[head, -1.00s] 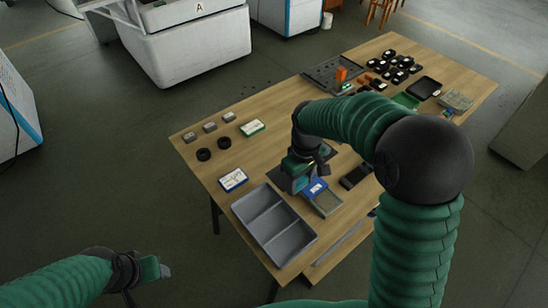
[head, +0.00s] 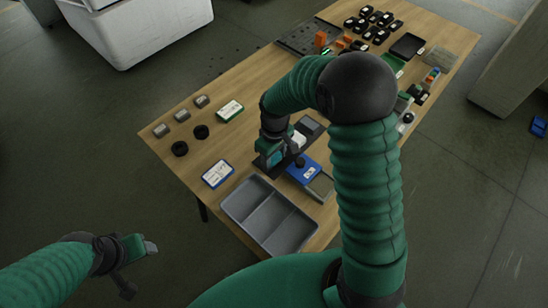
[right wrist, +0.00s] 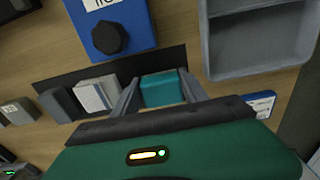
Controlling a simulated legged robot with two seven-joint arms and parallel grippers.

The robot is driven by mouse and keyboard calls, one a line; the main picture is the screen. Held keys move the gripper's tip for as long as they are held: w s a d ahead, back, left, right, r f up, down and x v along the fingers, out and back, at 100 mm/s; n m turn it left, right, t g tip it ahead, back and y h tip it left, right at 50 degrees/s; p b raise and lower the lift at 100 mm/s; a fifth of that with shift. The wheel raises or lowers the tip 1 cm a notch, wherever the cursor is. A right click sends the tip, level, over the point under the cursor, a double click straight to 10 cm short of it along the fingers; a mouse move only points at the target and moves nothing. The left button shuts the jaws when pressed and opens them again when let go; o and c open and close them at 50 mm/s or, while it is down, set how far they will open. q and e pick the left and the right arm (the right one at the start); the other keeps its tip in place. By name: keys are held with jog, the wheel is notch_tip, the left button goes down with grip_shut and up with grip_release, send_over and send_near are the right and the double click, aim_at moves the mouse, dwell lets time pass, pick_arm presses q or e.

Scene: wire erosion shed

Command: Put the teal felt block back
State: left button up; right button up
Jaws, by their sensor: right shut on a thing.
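The teal felt block (right wrist: 160,88) is between the fingers of my right gripper (right wrist: 158,92) in the right wrist view. My right gripper (head: 273,164) is shut on it, low over the left end of a long dark holder (head: 262,170). The holder (right wrist: 55,80) also shows behind the block in the right wrist view. I cannot tell whether the block touches it. A white block (right wrist: 97,93) and a grey block (right wrist: 62,104) are in line beside the teal one. My left gripper (head: 148,248) hangs off the table at lower left; its opening is unclear.
A blue box with a black knob (head: 310,171) lies right of the right gripper. An empty grey compartment tray (head: 256,212) is at the near edge. A blue-edged white box (head: 217,174), grey blocks and black rings lie left. Black parts crowd the far end.

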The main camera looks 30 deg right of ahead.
aim_at(275, 158)
jog(key=shift+s+d, duration=0.1)
jog(key=shift+s, duration=0.05)
jog(key=o, duration=1.4)
notch_tip(275, 158, up, 12)
jog(key=p, duration=0.2)
jog(key=s+a+f+m, duration=0.1)
jog(key=s, duration=0.2)
jog(key=s+a+f+m+t, duration=0.1)
jog(key=s, duration=0.3)
jog(key=s+a+f+m+t, duration=0.1)
jog(key=s+f, duration=0.1)
jog(key=s, duration=0.2)
jog(key=shift+s+a+m, duration=0.25)
jog(key=shift+a+m, duration=0.15)
